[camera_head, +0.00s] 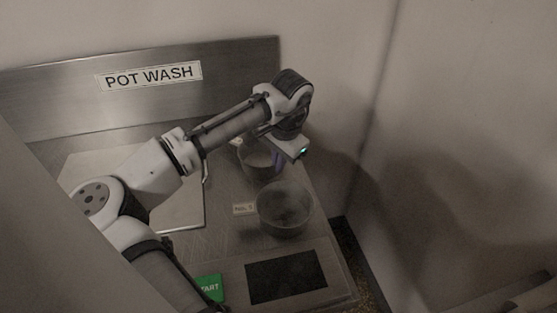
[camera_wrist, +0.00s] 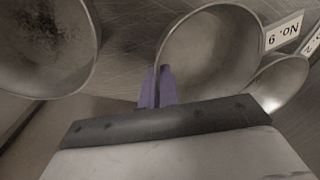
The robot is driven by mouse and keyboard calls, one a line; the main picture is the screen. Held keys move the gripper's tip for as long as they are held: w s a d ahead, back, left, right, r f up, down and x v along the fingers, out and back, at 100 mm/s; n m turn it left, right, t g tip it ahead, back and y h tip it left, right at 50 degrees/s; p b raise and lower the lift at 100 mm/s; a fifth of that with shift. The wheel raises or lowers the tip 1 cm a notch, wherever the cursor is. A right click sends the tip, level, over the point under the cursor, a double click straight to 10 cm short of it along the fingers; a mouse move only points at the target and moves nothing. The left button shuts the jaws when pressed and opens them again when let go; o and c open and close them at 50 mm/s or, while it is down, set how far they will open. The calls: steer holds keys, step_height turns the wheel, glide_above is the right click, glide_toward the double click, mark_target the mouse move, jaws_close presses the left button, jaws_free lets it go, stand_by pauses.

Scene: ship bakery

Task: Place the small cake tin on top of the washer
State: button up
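Several round metal tins stand on the steel top of the washer (camera_head: 190,250), under a POT WASH sign. One tin (camera_head: 258,163) is below my gripper (camera_head: 278,162); it is the middle tin (camera_wrist: 212,50) in the wrist view. My purple fingers (camera_wrist: 158,88) are close together, with this tin's near rim between them. A wider tin (camera_head: 285,210) stands in front; it fills the left of the wrist view (camera_wrist: 45,50). A smaller-looking tin (camera_wrist: 280,82) is partly shown at right. I cannot tell for certain which is the small cake tin.
Number labels lie beside the tins (camera_head: 243,209) (camera_wrist: 284,32). A pale flat panel (camera_head: 185,215) lies left of them, partly behind my arm. A green START button (camera_head: 209,288) and a dark screen (camera_head: 286,276) are at the front. Walls stand behind and right.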

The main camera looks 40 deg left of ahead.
steer(key=o, duration=0.4)
steer(key=shift+o, duration=0.2)
step_height(320, 180, up, 12)
steer(key=d+b, duration=0.2)
steer(key=shift+s, duration=0.2)
steer(key=shift+r, duration=0.1)
